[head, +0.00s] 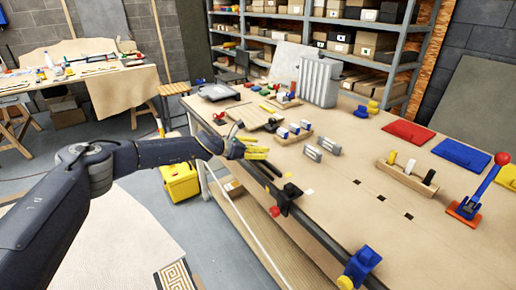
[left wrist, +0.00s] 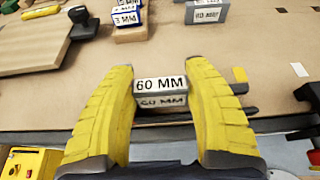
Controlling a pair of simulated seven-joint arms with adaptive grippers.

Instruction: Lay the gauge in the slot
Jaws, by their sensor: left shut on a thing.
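My left gripper (head: 262,152) hangs over the front left edge of the workbench, its yellow fingers shut on a small grey block. In the left wrist view, the gauge (left wrist: 161,86) sits between both fingers of my left gripper (left wrist: 162,74) and reads "60 MM". A wooden rack (head: 297,136) with blue and white blocks stands beyond the gripper; a block marked "3 MM" (left wrist: 127,19) shows in the left wrist view. Two grey blocks (head: 312,152) stand on the bench to the right. I cannot tell which opening is the slot. My right gripper is not in view.
A wooden rack with pegs (head: 401,181), blue and red panels (head: 408,132) and a red-knobbed lever (head: 483,190) stand at the right. A black clamp (head: 288,195) and a blue clamp (head: 360,264) sit on the front edge. The bench (head: 340,215) is clear mid-front.

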